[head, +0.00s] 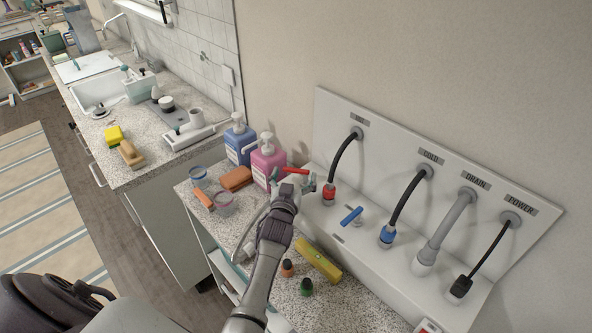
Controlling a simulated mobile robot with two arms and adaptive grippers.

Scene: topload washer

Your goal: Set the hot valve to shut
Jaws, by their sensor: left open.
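The hot valve has a red lever handle (291,171) and stands left of a black hose with a red connector (329,194). My left gripper (293,184) is open at the red handle, just below it in the head view. The gripper hides the valve's lower part, and I cannot tell whether the fingers touch the handle. My right gripper is not in view.
A blue-handled valve (351,216) and further hoses line the white panel (400,143). Pink (268,160) and blue (239,140) pump bottles stand close left of the gripper.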

